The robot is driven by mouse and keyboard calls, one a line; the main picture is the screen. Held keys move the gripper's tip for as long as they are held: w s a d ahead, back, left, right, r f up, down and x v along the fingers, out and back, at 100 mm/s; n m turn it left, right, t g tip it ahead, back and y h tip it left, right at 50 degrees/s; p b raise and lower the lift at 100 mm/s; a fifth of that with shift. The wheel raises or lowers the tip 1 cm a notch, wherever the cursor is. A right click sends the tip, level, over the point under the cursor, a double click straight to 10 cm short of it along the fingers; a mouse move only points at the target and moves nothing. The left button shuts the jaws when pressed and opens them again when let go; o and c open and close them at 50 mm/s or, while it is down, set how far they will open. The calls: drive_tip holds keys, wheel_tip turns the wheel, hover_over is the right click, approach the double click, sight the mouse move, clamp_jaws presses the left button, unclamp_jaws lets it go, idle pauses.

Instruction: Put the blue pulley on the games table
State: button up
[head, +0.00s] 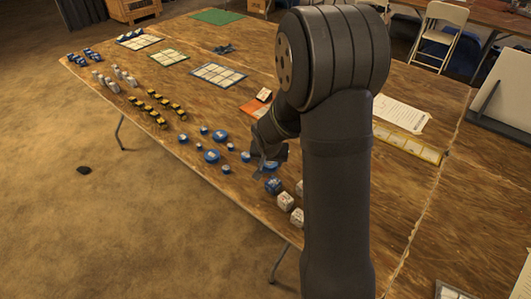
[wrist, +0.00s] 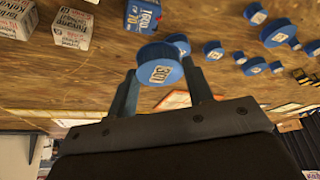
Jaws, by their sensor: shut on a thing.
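The blue pulley (wrist: 153,72), a round blue disc with a white printed label on its face, is between the two fingers of my gripper (wrist: 160,68) in the wrist view. My gripper is shut on it. I cannot tell how high the pulley is above the wood. Another blue disc (wrist: 179,42) shows just behind it in the wrist view.
Several loose blue discs (head: 212,156) lie left of my gripper. A blue cube (head: 272,185) and white cubes (head: 285,201) stand close on its near side. Yellow-black toy cars (head: 158,107), grid boards (head: 218,75) and an orange card (head: 256,106) lie farther back. Bare wood lies between them.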

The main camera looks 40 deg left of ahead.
drive_tip(key=s+a+f, duration=0.1)
drive_tip(key=a+f, duration=0.1)
drive_tip(key=a, duration=0.1)
drive_tip(key=s+a+f, duration=0.2)
drive_tip(key=a, duration=0.1)
drive_tip(key=s+a+f, duration=0.1)
drive_tip(key=a+f, duration=0.1)
drive_tip(key=a, duration=0.1)
drive_tip(key=shift+s+f, duration=0.15)
drive_tip(key=shift+s, duration=0.25)
drive_tip(key=shift+a+f, duration=0.1)
drive_tip(key=shift+f, duration=1.9)
drive_tip(key=shift+f, duration=0.15)
drive_tip(key=o, duration=1)
drive_tip(key=shift+o, duration=0.2)
drive_tip(key=v, duration=1.2)
